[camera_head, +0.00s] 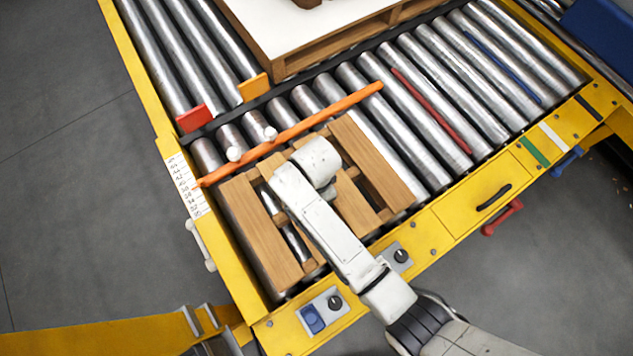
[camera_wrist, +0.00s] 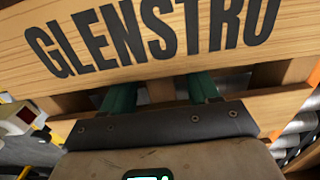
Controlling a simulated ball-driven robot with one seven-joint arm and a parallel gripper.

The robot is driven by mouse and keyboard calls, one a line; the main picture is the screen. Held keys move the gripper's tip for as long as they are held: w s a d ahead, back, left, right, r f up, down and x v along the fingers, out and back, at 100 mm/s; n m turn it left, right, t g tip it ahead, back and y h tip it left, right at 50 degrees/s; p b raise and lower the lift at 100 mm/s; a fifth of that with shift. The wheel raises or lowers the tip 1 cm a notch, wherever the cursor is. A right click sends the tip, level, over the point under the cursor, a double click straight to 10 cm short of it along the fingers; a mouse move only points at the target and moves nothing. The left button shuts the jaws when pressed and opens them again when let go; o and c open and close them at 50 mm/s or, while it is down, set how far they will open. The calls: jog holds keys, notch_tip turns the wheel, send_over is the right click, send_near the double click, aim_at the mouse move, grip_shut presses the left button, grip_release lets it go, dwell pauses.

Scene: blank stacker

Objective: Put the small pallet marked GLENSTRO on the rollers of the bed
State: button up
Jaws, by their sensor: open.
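The small wooden pallet (camera_head: 262,232) lies over the rollers at the near left end of the yellow bed, close against the orange bar. Its top slats and gaps show in the head view, with rollers visible through them. In the wrist view, its board marked GLENSTRO (camera_wrist: 160,40) fills the upper part, large and close. My gripper (camera_wrist: 162,92) is open. Its two green fingers reach toward the pallet and their tips pass out of sight behind the marked board. In the head view my arm covers the pallet's middle and hides the fingers.
An orange bar (camera_head: 290,134) crosses the rollers diagonally beside the pallet. A larger pallet with a white top (camera_head: 290,25) stands beyond the dark rail. Red and orange stops (camera_head: 195,118) stand at the left. The rollers at right (camera_head: 480,95) are mostly clear.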

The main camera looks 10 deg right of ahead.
notch_tip(320, 180, up, 12)
jog(key=p, duration=0.5)
jog(key=s+d+r+n, duration=0.2)
jog(key=s+d+n, duration=0.4)
jog(key=s+d, duration=0.3)
jog(key=s+d+r+n+t, duration=0.1)
jog(key=s+d+r+n, duration=0.1)
jog(key=s+d+n, duration=0.5)
jog(key=s+d, duration=0.2)
jog(key=d, duration=0.4)
jog(key=shift+s+r, duration=0.25)
jog(key=shift+s, duration=0.15)
jog(key=shift+d, duration=0.1)
